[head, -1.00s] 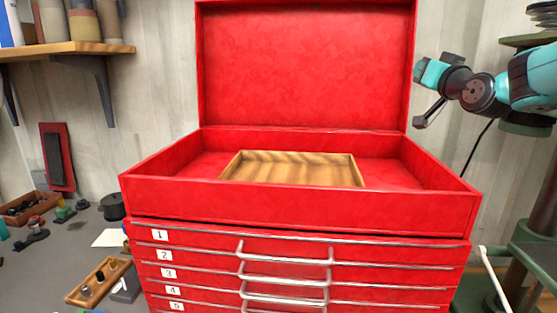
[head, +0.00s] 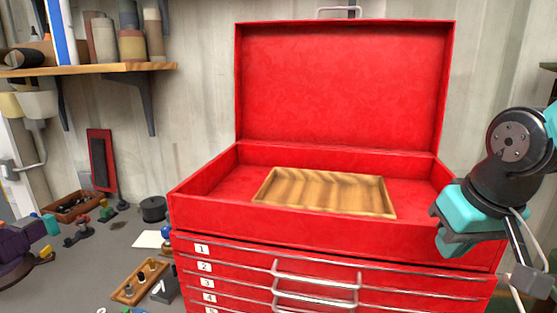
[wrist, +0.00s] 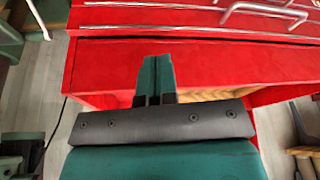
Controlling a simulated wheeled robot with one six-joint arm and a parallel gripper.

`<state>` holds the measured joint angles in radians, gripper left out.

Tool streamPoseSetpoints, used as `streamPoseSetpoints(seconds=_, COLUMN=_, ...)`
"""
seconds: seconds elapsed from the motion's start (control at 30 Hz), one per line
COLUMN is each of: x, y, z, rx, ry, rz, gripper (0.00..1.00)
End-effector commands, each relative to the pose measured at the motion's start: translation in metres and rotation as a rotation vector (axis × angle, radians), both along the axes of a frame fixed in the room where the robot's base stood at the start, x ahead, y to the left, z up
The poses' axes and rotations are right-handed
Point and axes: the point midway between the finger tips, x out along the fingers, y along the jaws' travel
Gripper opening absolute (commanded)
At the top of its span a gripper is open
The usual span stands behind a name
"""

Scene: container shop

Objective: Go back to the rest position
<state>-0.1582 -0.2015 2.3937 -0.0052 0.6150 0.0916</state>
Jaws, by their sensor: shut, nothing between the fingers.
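My gripper (head: 446,242) is at the right of the head view, in front of the right end of the red tool chest (head: 330,228). It holds nothing. In the wrist view its two teal fingers (wrist: 155,80) lie side by side with no gap for an object. In that view the red chest is seen upside down behind the fingers. My arm covers the chest's right front corner in the head view.
The chest's lid (head: 345,85) stands open. A wooden tray (head: 325,192) lies in its top compartment. Numbered drawers are below, shut. A shelf (head: 95,70) and a cluttered bench (head: 105,255) are at the left.

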Motion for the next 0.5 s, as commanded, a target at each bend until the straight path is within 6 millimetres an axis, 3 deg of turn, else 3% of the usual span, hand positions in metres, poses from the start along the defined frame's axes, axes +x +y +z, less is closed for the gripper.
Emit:
streamPoseSetpoints(seconds=0.03, x=-0.006, y=0.005, z=-0.023, rx=0.007, ry=0.011, rz=0.025, gripper=0.00)
streamPoseSetpoints(seconds=0.27, x=-0.035, y=0.035, z=-0.096, rx=0.063, ry=0.068, rz=0.179, gripper=0.00)
streamPoseSetpoints(seconds=0.5, x=-0.084, y=0.074, z=-0.192, rx=0.146, ry=0.147, rz=0.415, gripper=0.00)
